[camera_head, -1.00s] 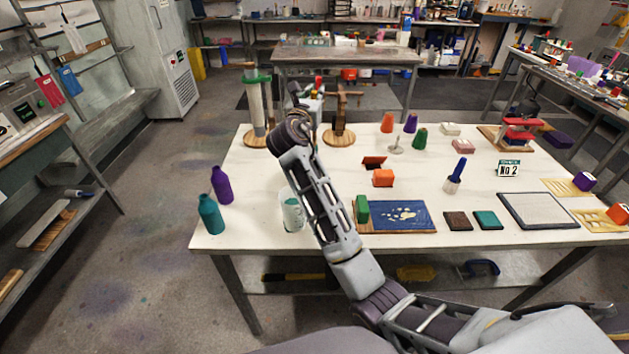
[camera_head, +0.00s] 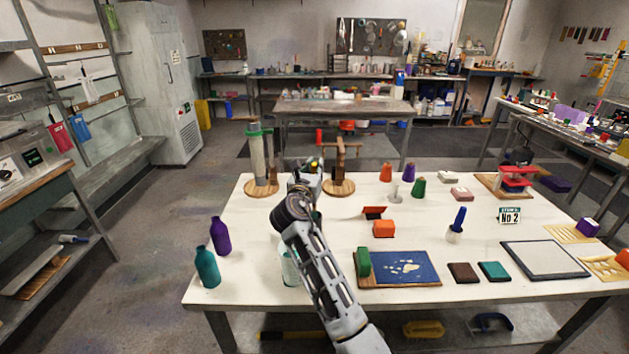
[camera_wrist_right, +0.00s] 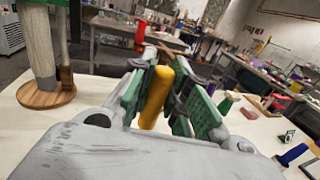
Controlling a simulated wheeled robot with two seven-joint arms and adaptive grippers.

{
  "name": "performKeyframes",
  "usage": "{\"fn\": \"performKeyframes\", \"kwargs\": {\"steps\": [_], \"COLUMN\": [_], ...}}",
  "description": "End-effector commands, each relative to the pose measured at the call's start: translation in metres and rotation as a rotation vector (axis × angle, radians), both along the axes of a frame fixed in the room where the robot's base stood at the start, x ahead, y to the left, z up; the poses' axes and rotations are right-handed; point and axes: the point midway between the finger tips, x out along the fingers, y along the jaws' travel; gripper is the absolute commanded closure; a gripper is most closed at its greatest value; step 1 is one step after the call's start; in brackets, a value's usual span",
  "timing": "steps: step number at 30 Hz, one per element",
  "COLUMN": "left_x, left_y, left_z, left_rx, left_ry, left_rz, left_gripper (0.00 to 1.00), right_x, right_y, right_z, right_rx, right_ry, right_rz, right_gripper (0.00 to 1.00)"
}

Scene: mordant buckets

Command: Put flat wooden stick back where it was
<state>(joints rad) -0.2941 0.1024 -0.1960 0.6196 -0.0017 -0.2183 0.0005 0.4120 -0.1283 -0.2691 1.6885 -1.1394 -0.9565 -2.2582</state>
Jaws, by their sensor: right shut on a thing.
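My right gripper (camera_wrist_right: 158,100) is shut on a yellow, rod-like stick (camera_wrist_right: 157,95). The stick stands upright, slightly tilted, between the green finger pads in the right wrist view. It looks rounded there, and I cannot tell whether it is the flat wooden stick. In the head view the right gripper (camera_head: 312,172) is between the two round wooden stands at the table's back left, mostly hidden by my own wrist. A clear beaker (camera_head: 289,268) is partly behind my right arm. No other flat wooden stick can be made out. My left gripper is not in view.
On the white table (camera_head: 300,330), a tall green-topped column stand (camera_head: 257,155) is left of the gripper and a wooden stand (camera_head: 340,172) right of it. Purple (camera_head: 220,236) and teal (camera_head: 207,267) bottles are at the left edge. A blue-handled brush (camera_head: 457,222) stands right of centre.

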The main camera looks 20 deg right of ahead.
Motion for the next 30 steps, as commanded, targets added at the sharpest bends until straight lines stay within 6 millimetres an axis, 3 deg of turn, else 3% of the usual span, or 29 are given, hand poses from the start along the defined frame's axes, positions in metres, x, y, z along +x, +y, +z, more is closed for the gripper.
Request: {"fn": "performKeyframes", "kwargs": {"steps": [15, 29, 30], "left_x": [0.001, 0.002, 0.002], "left_y": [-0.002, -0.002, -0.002], "left_z": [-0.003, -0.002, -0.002], "left_rx": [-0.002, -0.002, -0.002], "left_ry": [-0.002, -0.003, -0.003], "left_rz": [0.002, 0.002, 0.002], "left_gripper": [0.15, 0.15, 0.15], "right_x": [0.0, 0.0, 0.0], "right_y": [0.0, 0.0, 0.0], "right_z": [-0.037, -0.04, -0.04], "right_rx": [-0.001, -0.001, 0.0], "right_ry": [0.002, 0.001, 0.0], "right_rz": [0.0, 0.0, 0.0], "right_gripper": [0.99, 0.99, 0.79]}}
